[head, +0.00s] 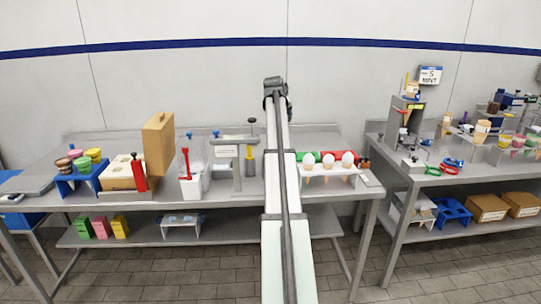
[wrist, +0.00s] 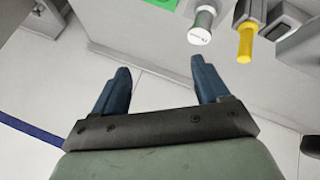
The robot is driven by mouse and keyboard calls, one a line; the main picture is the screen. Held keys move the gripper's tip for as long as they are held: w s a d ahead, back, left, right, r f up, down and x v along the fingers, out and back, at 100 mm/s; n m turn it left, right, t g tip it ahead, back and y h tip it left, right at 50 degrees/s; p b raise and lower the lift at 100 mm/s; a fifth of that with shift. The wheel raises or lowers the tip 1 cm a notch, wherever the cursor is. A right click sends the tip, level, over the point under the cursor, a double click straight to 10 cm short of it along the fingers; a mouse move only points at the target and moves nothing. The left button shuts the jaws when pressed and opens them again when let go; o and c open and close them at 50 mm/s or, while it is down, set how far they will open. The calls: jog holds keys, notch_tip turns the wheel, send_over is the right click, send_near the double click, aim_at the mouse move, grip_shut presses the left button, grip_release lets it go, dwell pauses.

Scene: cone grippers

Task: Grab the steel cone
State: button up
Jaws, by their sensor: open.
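I cannot make out a steel cone for certain in either view. Several tan cones with white tops (head: 327,161) stand in a white holder (head: 345,178) on the middle table in the head view, right of my arm. My gripper shows in the wrist view with two blue fingers (wrist: 160,78) spread apart and nothing between them. A white-ended cylinder (wrist: 200,28) and a yellow-ended rod (wrist: 246,42) are beyond the fingertips, at the upper right. In the head view my arm reaches over the table towards the wall, and its fingers cannot be made out.
On the middle table (head: 225,192), a white tub (head: 193,185) with a red tool, a tan box (head: 158,143) and a blue cup rack (head: 78,185) stand left of my arm. A second table with equipment (head: 405,123) stands at the right. My arm hides part of the middle table.

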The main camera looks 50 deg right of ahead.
jog(key=w+f+m+y, duration=0.1)
jog(key=f, duration=0.2)
jog(key=w+f+m+y, duration=0.1)
jog(key=w+f, duration=0.1)
jog(key=f, duration=0.2)
jog(key=w+f+m+y, duration=0.1)
jog(key=f, duration=0.3)
jog(key=shift+w+f+t+y, duration=0.2)
jog(key=shift+w+t+y, duration=0.1)
jog(key=shift+y, duration=0.1)
jog(key=shift+w+x, duration=0.2)
jog(key=shift+x, duration=2.4)
jog(key=shift+d+r, duration=0.15)
jog(key=shift+r, duration=0.05)
jog(key=c, duration=1.2)
